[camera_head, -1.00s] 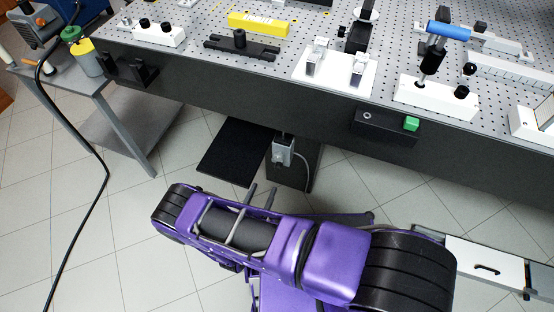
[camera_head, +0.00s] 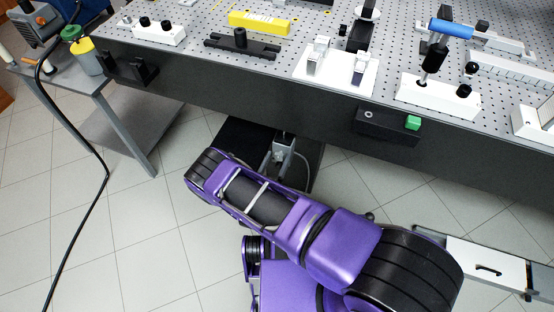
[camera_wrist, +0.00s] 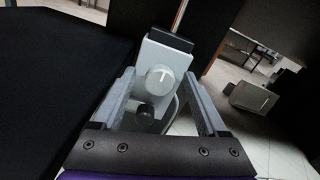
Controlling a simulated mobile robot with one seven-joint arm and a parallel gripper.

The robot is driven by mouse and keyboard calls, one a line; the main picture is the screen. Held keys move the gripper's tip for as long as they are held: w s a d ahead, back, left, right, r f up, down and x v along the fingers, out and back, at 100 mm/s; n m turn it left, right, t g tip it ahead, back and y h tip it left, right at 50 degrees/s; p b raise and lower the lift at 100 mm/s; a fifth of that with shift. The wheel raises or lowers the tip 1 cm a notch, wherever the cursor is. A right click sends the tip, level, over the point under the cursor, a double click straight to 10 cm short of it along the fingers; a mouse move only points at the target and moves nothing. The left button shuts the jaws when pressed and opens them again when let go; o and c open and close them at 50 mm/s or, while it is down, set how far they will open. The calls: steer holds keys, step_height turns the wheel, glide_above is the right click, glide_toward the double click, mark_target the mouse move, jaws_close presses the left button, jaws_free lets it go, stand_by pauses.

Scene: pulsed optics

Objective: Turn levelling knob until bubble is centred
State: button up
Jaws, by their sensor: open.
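A small grey box (camera_wrist: 166,60) with a black top hangs under the optical table. Its face carries a round pale knob (camera_wrist: 160,79) with a light line mark, and a black knob (camera_wrist: 146,111) sits below it. The box also shows in the head view (camera_head: 284,146). My gripper (camera_wrist: 159,76) is open, with one finger on each side of the pale knob in the wrist view. I cannot tell whether they touch it. In the head view my arm mostly hides the gripper. I cannot make out a bubble in either view.
The optical table (camera_head: 205,75) stands above the box, its dark front edge overhanging. It carries optics and a yellow block (camera_head: 259,22). A black box with a green button (camera_head: 412,123) is on its front edge. A side table (camera_head: 92,88) stands left.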

steer(key=shift+c, duration=0.3)
jaws_close()
steer(key=shift+m, duration=0.4)
steer(key=m, duration=0.3)
steer(key=shift+s+m, duration=0.1)
steer(key=shift+m, duration=0.3)
steer(key=m, duration=0.4)
steer(key=shift+d+m, duration=0.15)
steer(key=shift+m, duration=0.15)
steer(key=m, duration=0.4)
steer(key=shift+p, duration=0.3)
steer(key=shift+f+m+p, duration=0.15)
steer(key=shift+m+p, duration=0.2)
steer(key=shift+m, duration=1.85)
